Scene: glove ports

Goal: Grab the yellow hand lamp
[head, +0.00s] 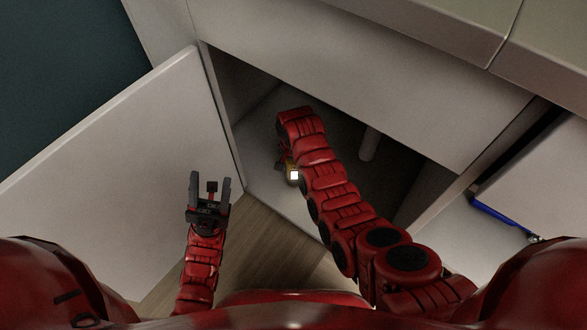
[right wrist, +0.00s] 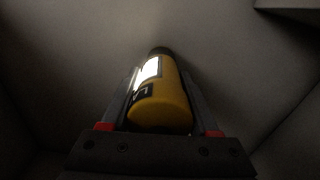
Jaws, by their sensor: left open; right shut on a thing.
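The yellow hand lamp (right wrist: 162,105) shows in the right wrist view as a yellow cylinder with a dark end and a lit white panel. It lies between the two fingers of my right gripper (right wrist: 165,108), which is shut on it. In the head view the lamp (head: 293,175) is a small yellow and bright white patch beside my right arm, inside the open cabinet. My right arm hides most of it and the right gripper there. My left gripper (head: 210,187) is open and empty, in front of the open cabinet door.
The cabinet door (head: 120,165) stands open on the left. The cabinet's dark interior has a grey pipe (head: 369,143) to the right of my right arm. A blue-edged item (head: 505,217) lies at the far right. Wooden floor (head: 262,245) shows below the cabinet.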

